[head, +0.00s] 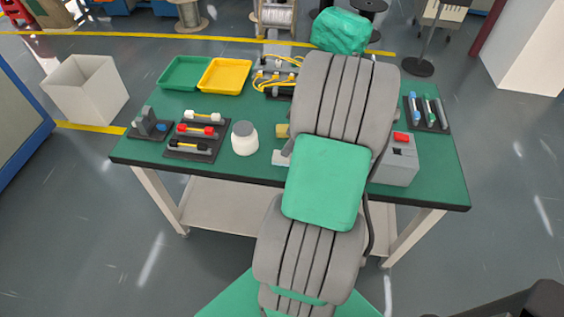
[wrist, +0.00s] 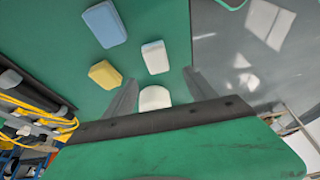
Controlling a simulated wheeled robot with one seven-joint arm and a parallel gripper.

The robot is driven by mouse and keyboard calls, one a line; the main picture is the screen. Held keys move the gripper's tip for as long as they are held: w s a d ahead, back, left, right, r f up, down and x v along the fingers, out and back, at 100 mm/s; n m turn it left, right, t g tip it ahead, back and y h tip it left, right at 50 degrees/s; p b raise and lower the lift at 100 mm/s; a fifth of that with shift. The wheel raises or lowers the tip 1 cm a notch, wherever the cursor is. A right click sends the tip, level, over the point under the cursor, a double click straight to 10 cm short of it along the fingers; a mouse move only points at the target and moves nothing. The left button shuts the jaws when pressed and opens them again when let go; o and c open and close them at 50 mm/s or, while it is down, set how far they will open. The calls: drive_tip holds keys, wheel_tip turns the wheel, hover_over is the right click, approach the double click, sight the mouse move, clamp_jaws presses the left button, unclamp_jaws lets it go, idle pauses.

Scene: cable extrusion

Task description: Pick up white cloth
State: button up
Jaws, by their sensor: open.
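The white cloth (wrist: 154,98) is a small pale piece with a rounded end on the green table. In the wrist view it lies between the two fingers of my gripper (wrist: 160,90). The fingers are apart, with a visible gap on both sides of the cloth. The cloth's near end is hidden by my gripper's body, and I cannot tell the height of the fingers over it. In the head view a white piece that seems to be the cloth (head: 281,158) shows beside my arm, which hides the gripper.
A white jar (head: 245,139) stands to the left, a grey box with a red part (head: 398,162) to the right. The table's front edge (wrist: 191,40) is near.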

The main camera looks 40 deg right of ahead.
sight(282, 158)
drive_tip(key=x, duration=0.5)
drive_tip(key=d+p+x, duration=0.1)
drive_tip(key=x, duration=0.2)
drive_tip(key=shift+s+f, duration=0.25)
drive_tip(key=shift+s, duration=0.05)
drive_tip(key=shift+c, duration=0.4)
clamp_jaws()
